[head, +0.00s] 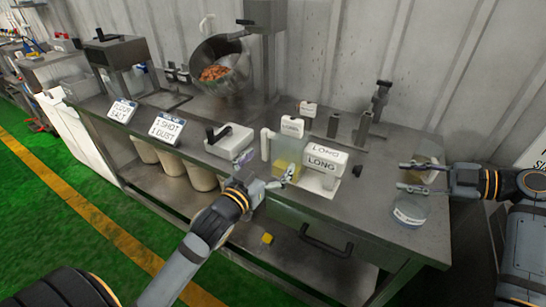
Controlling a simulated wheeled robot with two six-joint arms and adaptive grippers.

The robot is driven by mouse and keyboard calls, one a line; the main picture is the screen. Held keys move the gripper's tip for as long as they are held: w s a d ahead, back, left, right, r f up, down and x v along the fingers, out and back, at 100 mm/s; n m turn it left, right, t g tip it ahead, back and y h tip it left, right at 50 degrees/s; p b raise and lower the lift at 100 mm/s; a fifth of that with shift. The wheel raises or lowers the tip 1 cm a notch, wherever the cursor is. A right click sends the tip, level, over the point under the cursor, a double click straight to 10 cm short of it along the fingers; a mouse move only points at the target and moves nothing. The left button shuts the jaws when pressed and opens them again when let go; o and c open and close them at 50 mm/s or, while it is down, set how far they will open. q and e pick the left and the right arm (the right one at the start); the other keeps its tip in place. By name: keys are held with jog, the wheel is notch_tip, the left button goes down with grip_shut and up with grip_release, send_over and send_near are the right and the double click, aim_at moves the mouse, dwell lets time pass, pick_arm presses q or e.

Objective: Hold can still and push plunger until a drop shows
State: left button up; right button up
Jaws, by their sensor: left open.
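A round, clear, bluish can-like vessel with a white label (408,212) stands near the bench's right front edge. My right gripper (403,177) has its fingers apart just above and behind this vessel in the picture, with nothing seen between them. I cannot tell which vessel is the can, and no plunger is clearly visible.
Dark upright fittings (380,98) stand at the back. A white box with a black handle (229,141), sign cards (167,129) and a tilted drum (219,66) are further left.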

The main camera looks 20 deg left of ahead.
aim_at(285, 146)
pick_arm(q)
jog(key=w, duration=1)
jog(key=shift+w+d, duration=0.15)
jog(key=shift+d, duration=0.25)
jog(key=c, duration=1.4)
jog(key=shift+f, duration=0.1)
jog(key=shift+c, duration=0.2)
jog(key=shift+f, duration=0.25)
